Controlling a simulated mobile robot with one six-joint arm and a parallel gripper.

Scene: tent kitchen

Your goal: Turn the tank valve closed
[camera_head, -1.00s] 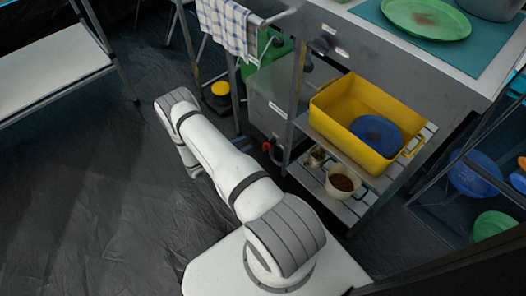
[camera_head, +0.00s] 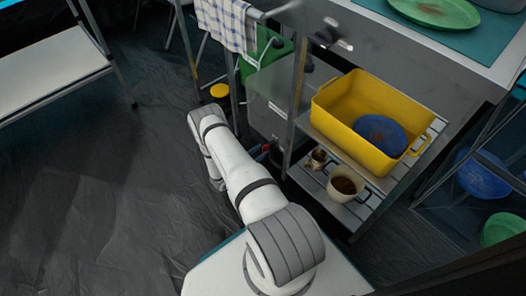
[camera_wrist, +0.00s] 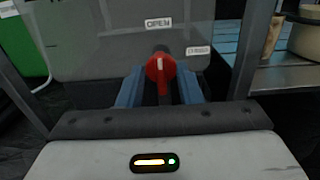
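The tank (camera_wrist: 100,45) is a grey panel below the counter, and it also shows in the head view (camera_head: 268,118). Its red valve knob (camera_wrist: 160,68) carries a pale pointer line standing nearly upright, towards the "OPEN" label (camera_wrist: 158,22). The "CLOSED" label (camera_wrist: 198,50) is to the knob's right. My gripper (camera_wrist: 161,88) faces the valve, with one blue finger on each side of the knob. The fingers are apart, and I see no clear contact. In the head view the red valve (camera_head: 266,147) shows just past my arm, which hides most of the gripper.
A shelf right of the tank holds a yellow tub (camera_head: 335,100) with a blue dish, and a cup (camera_head: 344,185) below. A table leg (camera_wrist: 250,45) stands close right of the valve. A green container (camera_head: 262,50) is behind. Open floor lies left.

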